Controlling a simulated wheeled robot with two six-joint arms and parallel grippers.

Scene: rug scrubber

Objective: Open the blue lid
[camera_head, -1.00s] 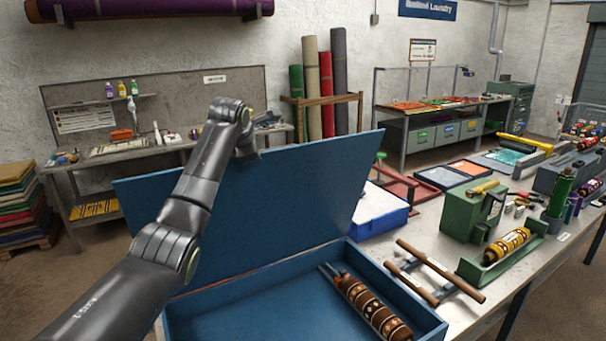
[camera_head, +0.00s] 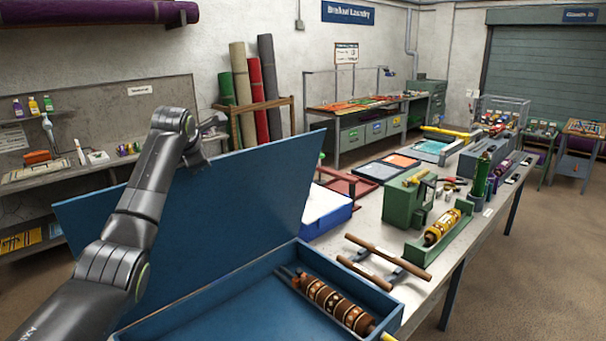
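The blue lid (camera_head: 225,205) stands raised and leaning back from the rear edge of the blue box (camera_head: 345,262). The box is open at the top, and a brown patterned roll (camera_head: 335,305) lies inside it. My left arm comes in from the left in front of the lid. My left gripper (camera_head: 208,140) is at the lid's upper edge, partly hidden by the wrist and lid. I cannot tell whether its fingers touch the lid or are open. My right gripper is not in view.
To the right of the box, a rack with two brown rods (camera_head: 395,248), a green machine (camera_head: 405,205) and a yellow patterned roll (camera_head: 442,227) stand on the table. A blue-and-white tray (camera_head: 325,210) is just behind the lid's right side. Open floor (camera_head: 535,250) lies right.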

